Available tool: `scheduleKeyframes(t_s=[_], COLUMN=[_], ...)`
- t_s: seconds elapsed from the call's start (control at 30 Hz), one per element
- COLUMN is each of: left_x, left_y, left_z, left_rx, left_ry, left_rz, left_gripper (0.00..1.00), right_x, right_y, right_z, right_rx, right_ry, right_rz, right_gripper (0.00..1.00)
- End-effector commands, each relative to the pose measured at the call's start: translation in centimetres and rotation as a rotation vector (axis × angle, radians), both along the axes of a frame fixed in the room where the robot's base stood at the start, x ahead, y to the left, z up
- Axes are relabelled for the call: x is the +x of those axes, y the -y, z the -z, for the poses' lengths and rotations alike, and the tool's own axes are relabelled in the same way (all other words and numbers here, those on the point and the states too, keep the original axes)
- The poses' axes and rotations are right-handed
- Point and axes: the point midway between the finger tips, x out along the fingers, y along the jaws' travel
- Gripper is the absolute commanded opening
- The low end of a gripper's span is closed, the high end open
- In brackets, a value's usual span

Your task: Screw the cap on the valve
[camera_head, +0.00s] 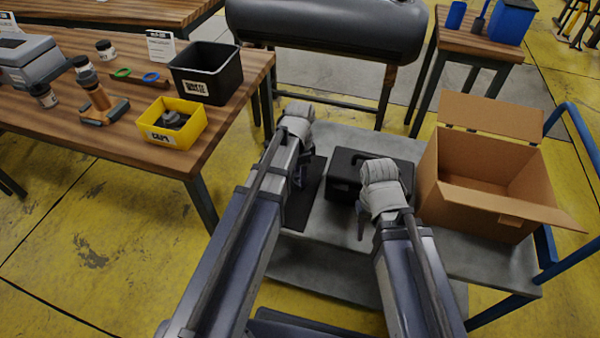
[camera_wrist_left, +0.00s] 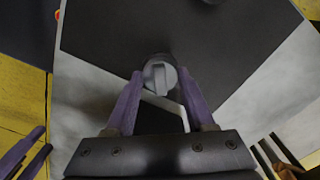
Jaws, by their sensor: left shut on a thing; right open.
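My left gripper (camera_head: 302,172) is over the black mat (camera_head: 303,200) on the grey cart, partly hidden by its own arm in the head view. In the left wrist view its purple fingers (camera_wrist_left: 157,92) are shut on a small round grey cap (camera_wrist_left: 160,73) with a raised bar across its face. The cap does not show clearly in the head view. My right gripper (camera_head: 361,218) is open and empty over the cart, in front of a black case (camera_head: 342,168). A dark grey inflatable tube (camera_head: 330,28) lies on a stand at the back. I cannot make out a valve.
An open cardboard box (camera_head: 480,205) stands right on the cart (camera_head: 335,255), near a blue handle (camera_head: 580,130). The wooden table (camera_head: 140,140) at left holds a yellow bin (camera_head: 152,135) with dark parts, a black bin (camera_head: 222,80), and bottles. Yellow floor at lower left is clear.

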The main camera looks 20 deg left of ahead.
Motion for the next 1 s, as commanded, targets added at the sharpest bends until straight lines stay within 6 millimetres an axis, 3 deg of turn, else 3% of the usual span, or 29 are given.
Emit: scheduleKeyframes(t_s=[0.37,0.73,1.0], left_x=[0.00,0.00,0.01], left_y=[0.00,0.00,0.00], left_z=[0.00,0.00,0.00], left_rx=[0.000,0.000,0.000], left_ry=[0.000,0.000,0.000], left_rz=[0.036,0.450,0.530], left_gripper=[0.00,0.00,0.00], right_x=[0.00,0.00,0.00], right_y=[0.00,0.00,0.00], right_z=[0.00,0.00,0.00], right_rx=[0.000,0.000,0.000], right_ry=[0.000,0.000,0.000], right_rz=[0.000,0.000,0.000], right_gripper=[0.50,0.50,0.50])
